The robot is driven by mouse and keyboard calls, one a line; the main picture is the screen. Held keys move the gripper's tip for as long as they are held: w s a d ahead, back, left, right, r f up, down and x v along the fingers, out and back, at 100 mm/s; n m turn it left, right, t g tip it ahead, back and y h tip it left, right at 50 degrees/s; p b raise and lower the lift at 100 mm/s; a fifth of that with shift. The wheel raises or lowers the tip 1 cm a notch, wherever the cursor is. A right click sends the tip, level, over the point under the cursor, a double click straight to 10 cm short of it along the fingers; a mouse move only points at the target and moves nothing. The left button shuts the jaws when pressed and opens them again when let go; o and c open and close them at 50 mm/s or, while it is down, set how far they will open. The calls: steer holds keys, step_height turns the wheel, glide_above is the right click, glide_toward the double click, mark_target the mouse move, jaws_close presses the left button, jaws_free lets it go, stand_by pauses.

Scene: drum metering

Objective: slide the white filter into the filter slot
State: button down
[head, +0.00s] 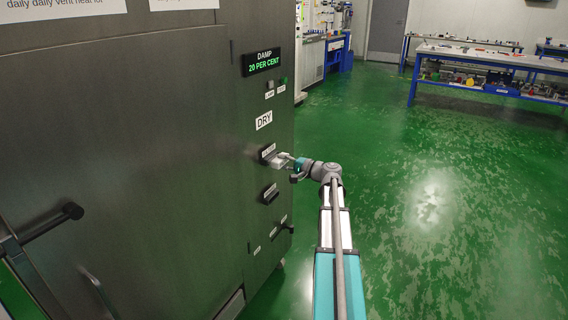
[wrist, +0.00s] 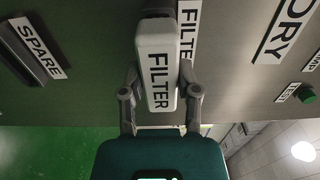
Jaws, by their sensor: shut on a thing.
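The white filter (wrist: 157,62), marked FILTER, is in my gripper (wrist: 159,78), with one finger on each side of it. In the head view the filter (head: 281,160) is at the dark cabinet's front, with my gripper (head: 290,161) on its right side. The filter slot (wrist: 158,9) shows as a dark opening at the filter's far end, beside a FILTER label (wrist: 188,30). The filter is lined up with the slot and its far end is at the mouth. I cannot tell how far in it is, since the filter hides most of the slot.
A dark slot labelled SPARE (wrist: 28,52) is near the filter slot; it is below it in the head view (head: 270,193). A DRY label (head: 264,120) and a display reading DAMP 20 PER CENT (head: 262,63) are above. Green floor (head: 430,220) to the right is clear.

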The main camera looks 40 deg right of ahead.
steer(key=shift+w+a, duration=0.25)
steer(key=shift+w, duration=0.35)
steer(key=shift+c, duration=1.3)
jaws_free()
steer(key=shift+s, duration=0.1)
steer(key=v, duration=1.2)
